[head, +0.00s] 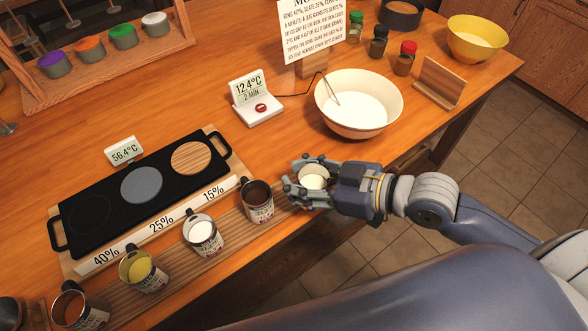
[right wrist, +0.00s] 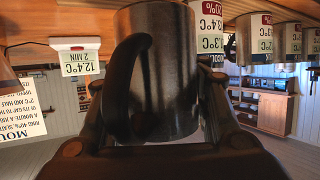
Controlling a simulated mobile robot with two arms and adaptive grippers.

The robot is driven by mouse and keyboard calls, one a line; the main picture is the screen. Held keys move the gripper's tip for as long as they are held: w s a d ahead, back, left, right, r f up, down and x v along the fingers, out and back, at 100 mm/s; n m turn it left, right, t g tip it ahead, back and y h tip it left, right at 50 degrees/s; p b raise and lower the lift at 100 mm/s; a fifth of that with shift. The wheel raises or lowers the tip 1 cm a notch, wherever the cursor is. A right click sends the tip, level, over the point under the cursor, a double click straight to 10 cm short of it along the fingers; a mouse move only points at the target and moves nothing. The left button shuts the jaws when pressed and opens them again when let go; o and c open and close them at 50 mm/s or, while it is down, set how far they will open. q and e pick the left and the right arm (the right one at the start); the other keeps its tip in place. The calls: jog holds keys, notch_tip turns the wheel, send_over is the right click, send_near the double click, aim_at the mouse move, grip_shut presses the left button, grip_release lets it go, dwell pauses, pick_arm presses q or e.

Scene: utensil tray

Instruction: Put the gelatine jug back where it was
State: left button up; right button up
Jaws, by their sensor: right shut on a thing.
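My right gripper (head: 305,184) is shut around a metal jug with pale, creamy contents (head: 314,178), at the right end of the jug row. In the right wrist view, which is upside down, the grey jug (right wrist: 172,75) with its dark handle and part of a label sits between the fingers (right wrist: 155,115). I take it for the gelatine jug; its name is not readable. The slatted wooden strip (head: 222,262) runs under the row. I cannot tell whether the held jug touches it. My left gripper is not in view.
Left of the held jug stand jugs with dark brown (head: 257,201), white (head: 203,234), yellow (head: 143,270) and orange-brown (head: 76,306) contents. A black warming plate (head: 100,195) lies behind them. A white bowl (head: 359,103) and thermometer (head: 256,98) stand behind my gripper. The table's front edge is close.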

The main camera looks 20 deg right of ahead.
jog(key=w, duration=0.4)
jog(key=w+p, duration=0.1)
jog(key=w, duration=0.1)
jog(key=shift+w+d+f, duration=0.1)
jog(key=shift+w+d, duration=0.05)
jog(key=shift+d, duration=0.2)
notch_tip(320, 180, down, 4)
jog(key=shift+r, duration=0.25)
jog(key=shift+c, duration=0.2)
jog(key=shift+f, duration=0.1)
jog(key=shift+f, duration=0.1)
jog(key=o, duration=1.5)
